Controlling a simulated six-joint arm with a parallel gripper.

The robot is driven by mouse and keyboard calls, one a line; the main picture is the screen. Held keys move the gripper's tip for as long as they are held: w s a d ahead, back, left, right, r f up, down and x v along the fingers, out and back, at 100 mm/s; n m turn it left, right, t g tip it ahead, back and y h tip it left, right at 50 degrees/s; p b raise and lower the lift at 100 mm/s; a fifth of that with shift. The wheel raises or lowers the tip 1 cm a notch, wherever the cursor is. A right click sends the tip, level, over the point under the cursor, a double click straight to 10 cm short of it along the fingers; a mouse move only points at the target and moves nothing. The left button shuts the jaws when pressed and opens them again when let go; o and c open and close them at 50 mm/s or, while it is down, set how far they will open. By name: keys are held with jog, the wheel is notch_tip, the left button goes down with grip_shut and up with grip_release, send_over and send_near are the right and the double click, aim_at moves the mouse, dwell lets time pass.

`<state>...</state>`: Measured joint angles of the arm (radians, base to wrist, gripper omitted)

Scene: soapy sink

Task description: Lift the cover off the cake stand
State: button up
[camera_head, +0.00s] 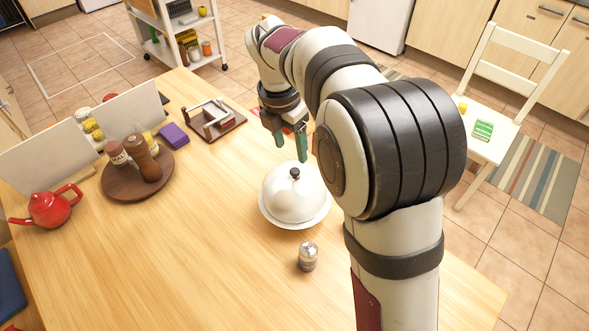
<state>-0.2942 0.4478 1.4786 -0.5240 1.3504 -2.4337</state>
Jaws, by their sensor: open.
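A white domed cover (293,193) with a small black knob (295,174) on top sits on the cake stand (306,224), whose pale rim shows below the dome. They stand near the middle right of the wooden table. My gripper (290,146) has two green-tipped fingers pointing down. It is open and empty, above and behind the cover in the picture, apart from the knob. My arm comes in from the lower right and stands close to the cover's right side. What the cover encloses is hidden.
A small can (307,256) stands just in front of the stand. A round brown tray (124,186) with bottles, a red teapot (48,207), a purple block (173,136) and a wooden holder (214,120) are to the left. The table's front left is clear.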

aim_at(294, 171)
jog(key=f, duration=0.5)
jog(key=d+f, duration=0.1)
jog(key=f, duration=0.2)
jog(key=shift+w+f, duration=0.15)
jog(key=shift+w, duration=0.25)
jog(key=shift+a, duration=0.1)
grip_shut()
dwell(0.6)
